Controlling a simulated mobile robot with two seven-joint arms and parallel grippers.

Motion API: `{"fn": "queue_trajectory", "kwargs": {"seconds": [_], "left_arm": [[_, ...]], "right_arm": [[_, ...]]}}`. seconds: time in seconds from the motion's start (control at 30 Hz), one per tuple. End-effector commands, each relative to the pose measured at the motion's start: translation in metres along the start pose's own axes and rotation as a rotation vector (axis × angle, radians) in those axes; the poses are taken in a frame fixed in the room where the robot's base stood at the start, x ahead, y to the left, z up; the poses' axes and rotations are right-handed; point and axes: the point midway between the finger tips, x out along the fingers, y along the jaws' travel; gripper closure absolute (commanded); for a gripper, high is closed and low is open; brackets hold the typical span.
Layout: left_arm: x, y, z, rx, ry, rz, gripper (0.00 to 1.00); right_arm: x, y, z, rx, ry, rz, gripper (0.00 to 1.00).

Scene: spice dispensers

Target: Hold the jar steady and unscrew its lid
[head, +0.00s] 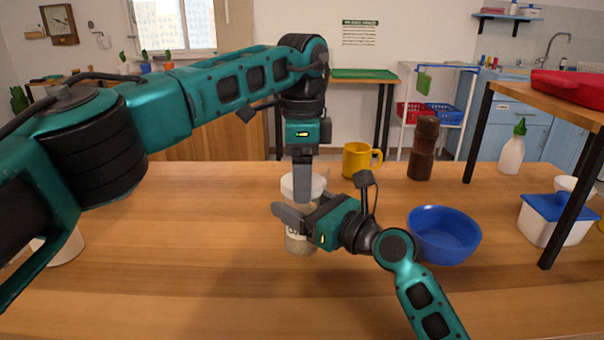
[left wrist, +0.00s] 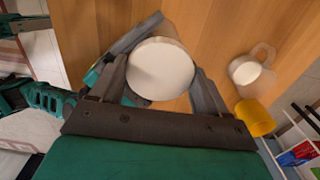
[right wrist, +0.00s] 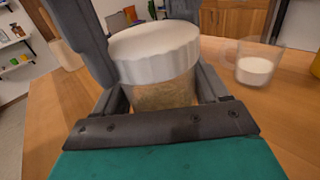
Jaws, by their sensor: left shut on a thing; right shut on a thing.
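The jar (head: 298,244) stands on the wooden table, with a pale grainy filling that shows in the right wrist view (right wrist: 166,95). Its white ribbed lid (right wrist: 155,52) sits on top, level, and shows from above in the left wrist view (left wrist: 160,69). My left gripper (head: 303,186) comes down from above and is shut on the lid, one finger on each side. My right gripper (head: 291,222) reaches in from the right and is shut on the jar's body below the lid. My grippers hide much of the jar in the head view.
A yellow mug (head: 357,159), a brown pepper mill (head: 424,147) and a blue bowl (head: 443,235) stand to the right. A glass cup with white contents (right wrist: 254,66) is behind the jar. A white box with a blue lid (head: 552,220) is far right. The front table is clear.

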Motion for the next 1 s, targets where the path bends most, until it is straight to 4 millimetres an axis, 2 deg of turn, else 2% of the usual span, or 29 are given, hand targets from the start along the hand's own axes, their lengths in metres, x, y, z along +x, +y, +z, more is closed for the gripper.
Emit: {"fn": "queue_trajectory", "kwargs": {"seconds": [1.0], "left_arm": [[-0.022,0.000,0.000,0.002,0.001,0.000,0.61]], "right_arm": [[0.000,0.000,-0.001,-0.001,0.001,-0.001,1.00]]}}
